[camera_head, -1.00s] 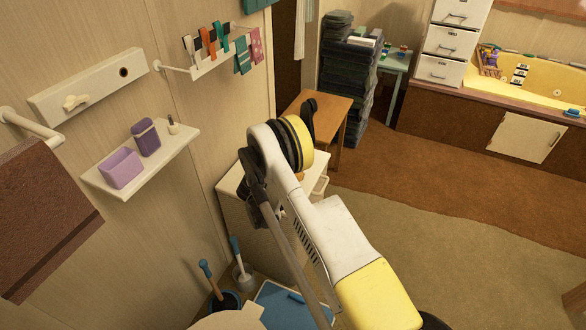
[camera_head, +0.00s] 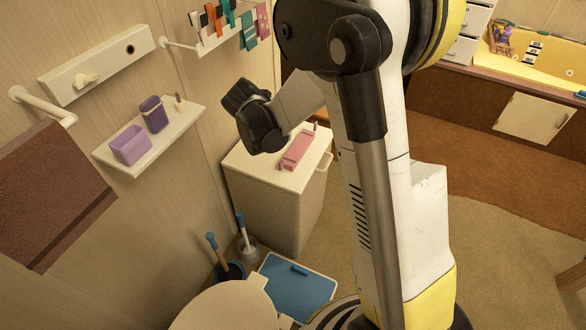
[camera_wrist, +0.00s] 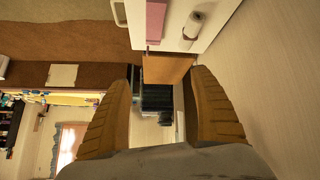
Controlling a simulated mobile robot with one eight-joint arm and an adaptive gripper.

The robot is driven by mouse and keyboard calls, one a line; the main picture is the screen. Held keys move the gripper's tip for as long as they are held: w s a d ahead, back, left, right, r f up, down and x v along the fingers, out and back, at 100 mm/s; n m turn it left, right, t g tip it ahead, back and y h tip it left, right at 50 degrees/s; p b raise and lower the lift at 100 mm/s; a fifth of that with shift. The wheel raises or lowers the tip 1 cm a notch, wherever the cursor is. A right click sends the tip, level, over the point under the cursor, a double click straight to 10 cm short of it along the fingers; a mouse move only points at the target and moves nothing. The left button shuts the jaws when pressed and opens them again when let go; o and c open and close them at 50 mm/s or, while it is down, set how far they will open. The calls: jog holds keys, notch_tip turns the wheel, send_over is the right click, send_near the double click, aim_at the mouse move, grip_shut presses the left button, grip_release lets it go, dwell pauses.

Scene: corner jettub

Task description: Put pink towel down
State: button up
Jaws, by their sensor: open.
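The pink towel (camera_head: 297,150) lies folded on the white top of a small cabinet (camera_head: 252,160). In the wrist view the towel (camera_wrist: 156,20) shows at the upper edge, on the white surface. My gripper (camera_wrist: 162,78) is open, with its two brown fingers spread wide and no towel between them. The towel is apart from the fingers. In the head view my arm fills the middle, and the fingers cannot be clearly made out there.
A white roll (camera_wrist: 193,25) is beside the towel. A wall shelf (camera_head: 150,150) holds a purple box (camera_head: 131,145) and a purple container (camera_head: 153,114). A blue-topped bin (camera_head: 297,285) and a toilet brush (camera_head: 245,240) are on the floor. Carpet at right is open.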

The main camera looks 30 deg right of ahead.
jog(key=s+a+r+n+y, duration=0.2)
jog(key=s+a+r, duration=0.1)
jog(key=s, duration=0.6)
jog(key=s+a+r+n+y, duration=0.2)
jog(key=s+a+r, duration=0.1)
jog(key=s, duration=0.7)
jog(key=s+a+r+n+y, duration=0.2)
jog(key=s+a+r+n, duration=0.1)
jog(key=s, duration=0.7)
jog(key=shift+r+t, duration=0.4)
jog(key=shift+r, duration=0.4)
jog(key=shift+a, duration=0.1)
